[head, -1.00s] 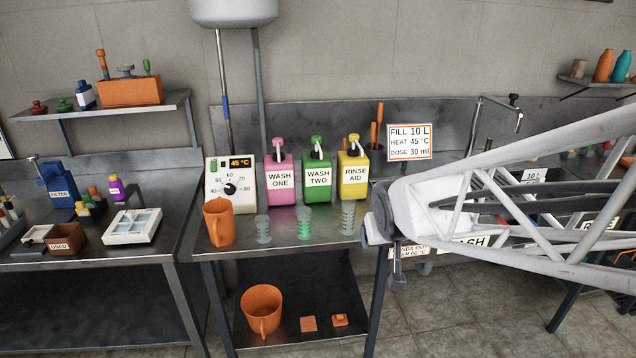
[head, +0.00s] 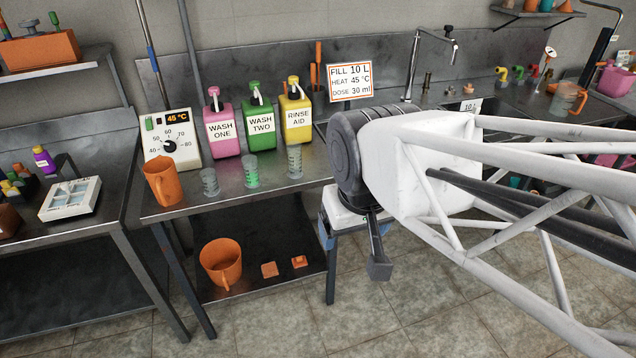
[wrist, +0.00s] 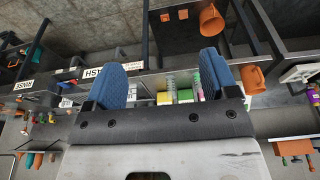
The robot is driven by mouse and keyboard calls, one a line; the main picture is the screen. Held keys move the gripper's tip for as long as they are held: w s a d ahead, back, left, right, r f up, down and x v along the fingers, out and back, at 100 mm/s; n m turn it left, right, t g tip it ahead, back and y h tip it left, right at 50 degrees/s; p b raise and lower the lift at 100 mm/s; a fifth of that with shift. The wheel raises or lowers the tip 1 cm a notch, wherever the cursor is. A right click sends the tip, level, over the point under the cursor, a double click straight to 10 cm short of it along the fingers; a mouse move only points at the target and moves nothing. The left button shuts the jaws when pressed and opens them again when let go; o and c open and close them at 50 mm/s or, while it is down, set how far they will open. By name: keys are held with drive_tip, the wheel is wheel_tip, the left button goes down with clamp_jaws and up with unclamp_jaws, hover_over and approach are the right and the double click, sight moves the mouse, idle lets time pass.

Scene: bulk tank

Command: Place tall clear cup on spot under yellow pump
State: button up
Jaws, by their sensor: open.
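Three clear ribbed cups stand in a row on the steel table in the head view. The right one (head: 294,161) looks tallest and stands in front of the yellow RINSE AID pump (head: 296,112). The middle cup (head: 251,171) shows green, and the left cup (head: 210,181) looks shorter. Any spot under the yellow pump cannot be made out. My gripper (wrist: 165,54) is open and empty, its two blue fingers spread in the wrist view. In the head view it hangs right of the cups, partly hidden by my wrist.
Pink (head: 222,128) and green (head: 258,119) pumps stand beside the yellow one. An orange mug (head: 163,183) and a dial box (head: 171,139) are at the table's left. Another orange mug (head: 221,262) is on the lower shelf. A tap (head: 412,62) stands to the right.

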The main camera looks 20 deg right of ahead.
drive_tip(key=w+a+f+m+g+y, duration=0.1)
drive_tip(key=w+a+f+m+y, duration=0.15)
drive_tip(key=w, duration=0.35)
drive_tip(key=w+a+f+m+g+y, duration=0.1)
drive_tip(key=w+a+m+y, duration=0.25)
drive_tip(key=w, duration=0.25)
drive_tip(key=m+t+y, duration=0.7)
drive_tip(key=m+y, duration=0.1)
drive_tip(key=m, duration=0.5)
hover_over(300, 153)
drive_tip(key=s+a, duration=0.3)
drive_tip(key=s, duration=0.4)
drive_tip(key=s+a, duration=0.3)
drive_tip(key=s, duration=0.4)
wheel_tip(300, 153, down, 7)
drive_tip(key=w+d+f+m+t+h, duration=0.1)
drive_tip(key=w+d+f+m+t, duration=0.1)
drive_tip(key=w+d+m, duration=0.1)
drive_tip(key=w+d+f+m+t+h, duration=0.1)
drive_tip(key=w+d+f+m+t, duration=0.1)
drive_tip(key=w+d+f+m, duration=0.1)
drive_tip(key=w+d+f+m+t, duration=0.2)
drive_tip(key=w+d+f, duration=0.1)
drive_tip(key=w, duration=0.1)
drive_tip(key=shift+d+m+t+h, duration=0.25)
drive_tip(key=shift+m+t+h, duration=0.05)
drive_tip(key=shift+m+h, duration=0.1)
drive_tip(key=shift+a, duration=0.1)
drive_tip(key=shift+x, duration=1.2)
drive_tip(key=shift+w, duration=0.1)
